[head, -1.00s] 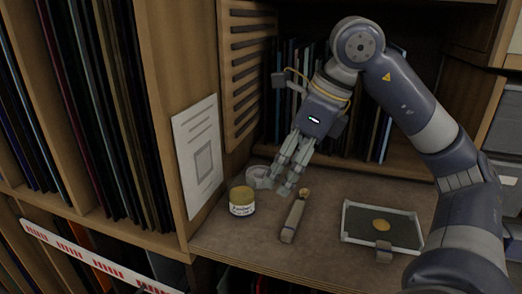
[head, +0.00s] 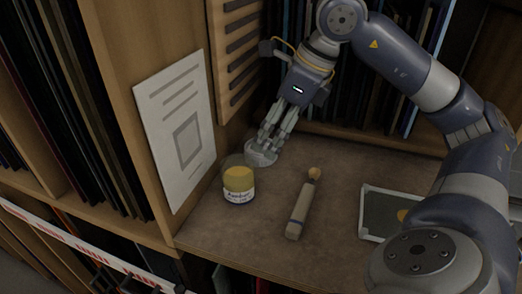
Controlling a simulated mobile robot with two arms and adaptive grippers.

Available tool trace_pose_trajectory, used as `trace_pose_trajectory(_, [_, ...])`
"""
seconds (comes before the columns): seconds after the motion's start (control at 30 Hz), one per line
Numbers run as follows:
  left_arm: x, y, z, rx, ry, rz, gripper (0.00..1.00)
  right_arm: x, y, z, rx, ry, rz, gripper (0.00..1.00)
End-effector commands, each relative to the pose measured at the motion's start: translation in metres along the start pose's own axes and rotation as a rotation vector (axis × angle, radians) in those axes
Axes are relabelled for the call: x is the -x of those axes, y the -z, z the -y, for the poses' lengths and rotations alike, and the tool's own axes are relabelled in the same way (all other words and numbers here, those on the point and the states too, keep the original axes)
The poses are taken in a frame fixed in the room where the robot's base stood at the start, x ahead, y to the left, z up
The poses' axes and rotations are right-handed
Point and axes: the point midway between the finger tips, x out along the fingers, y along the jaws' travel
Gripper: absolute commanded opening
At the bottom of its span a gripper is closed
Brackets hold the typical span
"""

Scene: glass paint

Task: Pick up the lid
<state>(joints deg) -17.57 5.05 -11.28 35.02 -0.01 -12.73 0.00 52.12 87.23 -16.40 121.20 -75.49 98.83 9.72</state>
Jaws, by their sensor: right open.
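A low, round grey piece (head: 261,157), which may be the lid, rests on the wooden shelf behind the jar. My right gripper (head: 269,142) points down over it. Its fingers are open, and the tips overlap the piece's far edge in the picture; I cannot tell if they touch it. The jar (head: 238,186), with a yellow upper part and a white label, stands upright in front of the piece. My left gripper is out of view.
A wooden-handled tool (head: 300,212) lies on the shelf right of the jar. The tray (head: 376,212) is partly covered by my right arm. A white sheet (head: 178,130) is on the left panel, beside a slatted panel (head: 238,45). Shelf between tool and tray is clear.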

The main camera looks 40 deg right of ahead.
Motion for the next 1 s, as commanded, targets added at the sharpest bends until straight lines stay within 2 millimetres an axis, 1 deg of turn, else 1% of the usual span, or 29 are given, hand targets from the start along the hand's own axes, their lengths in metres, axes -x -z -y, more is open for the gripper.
trace_pose_trajectory(0.13, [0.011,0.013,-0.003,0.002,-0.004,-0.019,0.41,-0.020,-0.008,0.003,0.001,-0.004,-0.005,0.81])
trace_pose_trajectory(0.2, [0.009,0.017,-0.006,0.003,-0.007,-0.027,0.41,-0.032,-0.007,0.003,0.001,-0.001,-0.004,0.81])
trace_pose_trajectory(0.3, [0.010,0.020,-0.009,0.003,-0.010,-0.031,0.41,-0.041,-0.007,0.003,0.001,-0.001,-0.003,0.81])
trace_pose_trajectory(0.57, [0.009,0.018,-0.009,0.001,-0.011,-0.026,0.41,-0.044,-0.008,0.003,0.001,0.000,0.000,0.81])
trace_pose_trajectory(0.67, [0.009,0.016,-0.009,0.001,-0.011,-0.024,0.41,-0.044,-0.008,0.003,0.001,0.000,0.000,0.60])
trace_pose_trajectory(0.7, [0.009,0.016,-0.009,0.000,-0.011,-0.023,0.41,-0.044,-0.007,0.003,0.001,0.000,0.000,0.51])
trace_pose_trajectory(0.73, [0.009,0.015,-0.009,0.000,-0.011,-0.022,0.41,-0.044,-0.007,0.003,0.001,0.000,0.000,0.44])
trace_pose_trajectory(0.77, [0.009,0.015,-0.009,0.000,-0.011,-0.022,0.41,-0.044,-0.008,0.003,0.001,0.000,0.000,0.40])
trace_pose_trajectory(1.0, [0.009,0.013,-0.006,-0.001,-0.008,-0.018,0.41,-0.044,-0.007,0.003,0.001,-0.001,0.000,0.40])
